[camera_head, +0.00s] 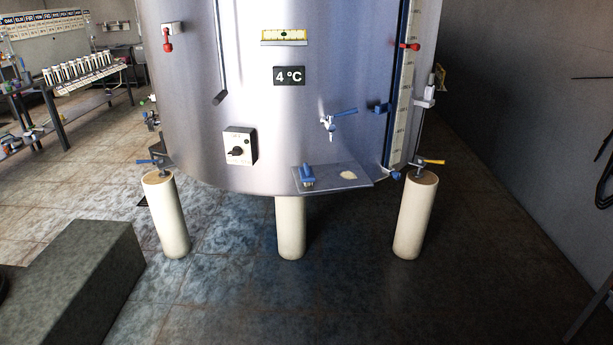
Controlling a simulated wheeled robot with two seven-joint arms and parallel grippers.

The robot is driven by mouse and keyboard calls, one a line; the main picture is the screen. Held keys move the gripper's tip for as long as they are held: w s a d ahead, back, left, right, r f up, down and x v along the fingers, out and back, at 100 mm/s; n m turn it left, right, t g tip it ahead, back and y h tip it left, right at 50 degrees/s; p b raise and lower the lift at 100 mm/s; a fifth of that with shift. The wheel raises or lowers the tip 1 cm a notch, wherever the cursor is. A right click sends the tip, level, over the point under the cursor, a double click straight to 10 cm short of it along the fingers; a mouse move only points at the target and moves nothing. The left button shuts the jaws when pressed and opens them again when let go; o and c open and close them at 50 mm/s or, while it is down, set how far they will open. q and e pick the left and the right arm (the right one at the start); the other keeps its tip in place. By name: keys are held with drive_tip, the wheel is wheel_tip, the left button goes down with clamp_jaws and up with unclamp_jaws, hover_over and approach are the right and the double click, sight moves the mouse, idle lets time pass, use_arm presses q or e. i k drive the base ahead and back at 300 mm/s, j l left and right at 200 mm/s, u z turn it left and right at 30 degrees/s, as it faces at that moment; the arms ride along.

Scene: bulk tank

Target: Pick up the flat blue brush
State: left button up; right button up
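A small blue brush (307,175) with pale bristles stands near the left end of a grey shelf (340,184) on the front of the steel tank (290,130). The shelf sticks out low on the tank, to the right of its middle. A small cream-coloured thing (348,175) lies on the shelf to the right of the brush. Neither of my grippers shows in the head view.
Pale cylindrical legs (291,228) stand under the tank. A tap (338,119) is above the shelf. A dark block (75,280) stands at the lower left, and a rack of bottles (80,70) at the upper left. The floor (330,300) in front is clear.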

sight(308, 175)
drive_tip(key=i+j, duration=0.2)
drive_tip(key=i, duration=0.3)
drive_tip(key=i+j, duration=0.2)
drive_tip(key=i, duration=0.25)
drive_tip(key=i+j+z, duration=0.1)
drive_tip(key=i, duration=0.4)
drive_tip(key=i+j, duration=0.3)
drive_tip(key=i, duration=0.15)
drive_tip(key=i+j, duration=0.25)
drive_tip(key=i, duration=0.2)
